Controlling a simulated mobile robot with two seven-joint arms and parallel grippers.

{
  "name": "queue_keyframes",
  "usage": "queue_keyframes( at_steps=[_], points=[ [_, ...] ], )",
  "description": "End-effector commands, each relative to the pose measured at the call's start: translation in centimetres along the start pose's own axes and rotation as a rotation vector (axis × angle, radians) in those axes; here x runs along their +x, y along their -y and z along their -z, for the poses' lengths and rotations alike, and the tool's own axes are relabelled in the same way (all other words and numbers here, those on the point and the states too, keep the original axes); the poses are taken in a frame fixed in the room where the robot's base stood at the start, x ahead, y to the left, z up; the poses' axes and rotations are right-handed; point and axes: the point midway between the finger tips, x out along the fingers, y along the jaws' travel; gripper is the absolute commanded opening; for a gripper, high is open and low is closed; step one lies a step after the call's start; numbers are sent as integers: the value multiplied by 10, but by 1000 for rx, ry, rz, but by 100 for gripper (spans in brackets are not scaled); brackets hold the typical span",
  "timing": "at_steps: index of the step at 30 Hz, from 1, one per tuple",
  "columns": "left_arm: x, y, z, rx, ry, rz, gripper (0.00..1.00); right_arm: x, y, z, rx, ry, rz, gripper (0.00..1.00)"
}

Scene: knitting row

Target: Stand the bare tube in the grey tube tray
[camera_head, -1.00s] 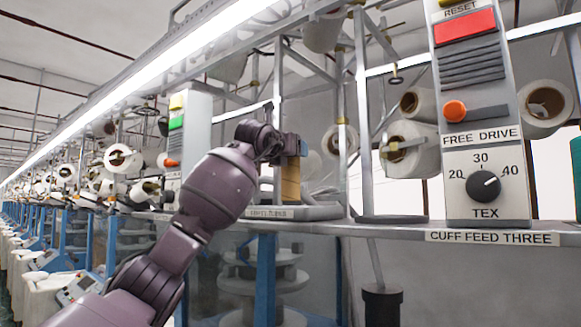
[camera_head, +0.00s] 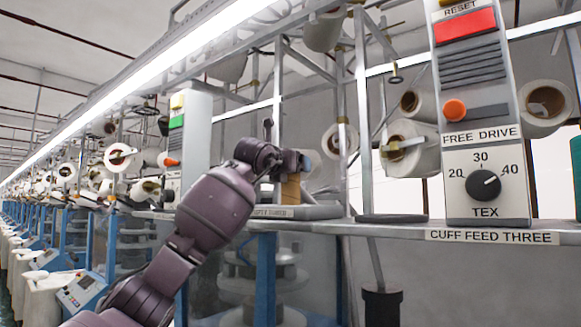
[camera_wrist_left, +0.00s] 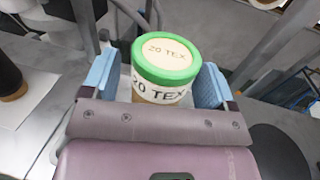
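The tube (camera_wrist_left: 165,65) has a green rim, a pale top and a "20 TEX" label in the left wrist view. In the head view its tan lower part (camera_head: 290,188) appears upright over the grey tube tray (camera_head: 285,212), on the machine's ledge. My left gripper (camera_wrist_left: 160,82) has its blue-padded fingers on either side of the tube. A gap shows between the left pad and the tube; the right pad is very close or touching. The tube's foot is mostly hidden in the wrist view. My right gripper is not in view.
A grey control post (camera_head: 480,110) with a dial stands to the right on the ledge. A flat dark disc (camera_head: 392,218) lies between it and the tray. Upright metal rods (camera_head: 362,110) rise behind. A dark cylinder (camera_wrist_left: 10,80) stands at the left in the wrist view.

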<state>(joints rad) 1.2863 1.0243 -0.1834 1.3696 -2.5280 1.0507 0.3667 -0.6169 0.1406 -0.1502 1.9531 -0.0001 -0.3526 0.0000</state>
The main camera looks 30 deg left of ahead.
Motion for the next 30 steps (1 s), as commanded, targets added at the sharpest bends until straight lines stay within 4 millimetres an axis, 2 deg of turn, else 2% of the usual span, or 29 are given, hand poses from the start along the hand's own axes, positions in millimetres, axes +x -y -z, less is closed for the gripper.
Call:
queue_keyframes(
  at_steps=[2,14,21,30],
  points=[
    [0,0,0,0,0,0,90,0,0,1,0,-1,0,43],
    [-1,0,-4,0,1,0,90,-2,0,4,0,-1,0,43],
    [-43,-1,-1,3,5,-1,90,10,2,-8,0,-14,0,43],
    [-97,0,-1,2,2,-1,90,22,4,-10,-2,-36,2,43]
  ],
)
